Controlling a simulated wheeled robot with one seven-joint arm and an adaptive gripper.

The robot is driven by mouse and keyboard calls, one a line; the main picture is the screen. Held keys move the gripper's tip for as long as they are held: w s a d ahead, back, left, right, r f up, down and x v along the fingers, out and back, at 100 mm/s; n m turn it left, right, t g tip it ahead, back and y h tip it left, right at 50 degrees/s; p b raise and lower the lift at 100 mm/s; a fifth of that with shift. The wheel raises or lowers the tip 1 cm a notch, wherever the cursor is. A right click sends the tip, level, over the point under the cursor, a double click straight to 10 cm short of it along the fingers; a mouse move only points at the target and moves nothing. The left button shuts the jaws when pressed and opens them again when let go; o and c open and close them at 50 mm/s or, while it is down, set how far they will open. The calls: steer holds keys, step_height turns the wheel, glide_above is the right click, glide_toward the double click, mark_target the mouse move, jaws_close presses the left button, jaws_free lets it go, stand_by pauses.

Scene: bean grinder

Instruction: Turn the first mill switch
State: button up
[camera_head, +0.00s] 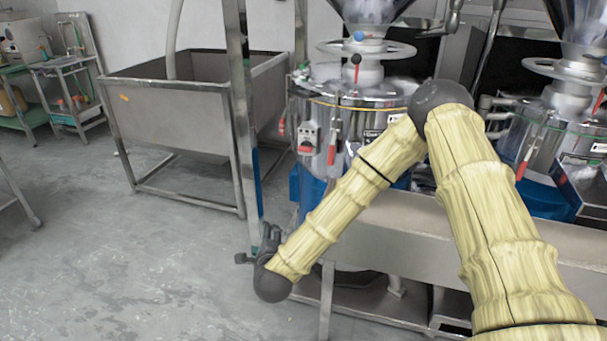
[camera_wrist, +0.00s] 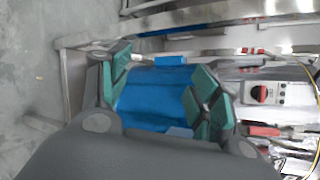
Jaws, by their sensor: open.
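The first mill (camera_head: 345,112) is a steel drum with a blue base, at the centre of the head view. Its switch (camera_head: 308,140) is a small grey box with a red knob, on the drum's left front. In the wrist view the switch (camera_wrist: 262,93) lies at the right, its red knob unobstructed. My gripper (camera_head: 262,240) is low and to the left of the mill, below the switch and apart from it. In the wrist view my gripper (camera_wrist: 158,82) has its green-padded fingers spread, with nothing held; the mill's blue base shows between them.
A second mill (camera_head: 545,130) stands at the right. A steel trough (camera_head: 420,215) runs along the front of the mills. A steel post (camera_head: 240,110) rises just left of the switch, and a large steel bin (camera_head: 175,100) stands behind it.

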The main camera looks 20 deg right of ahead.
steer(key=w+d+r+m+t+h+b, duration=0.2)
steer(key=w+d+r+m+h+b, duration=0.3)
steer(key=w+r+m, duration=0.4)
steer(key=m+h+b, duration=0.4)
steer(key=m, duration=0.5)
glide_toward(304, 151)
steer(key=shift+g, duration=0.4)
steer(key=x, duration=0.9)
steer(key=shift+w+r, duration=0.25)
steer(key=shift+r, duration=0.1)
steer(key=c, duration=1)
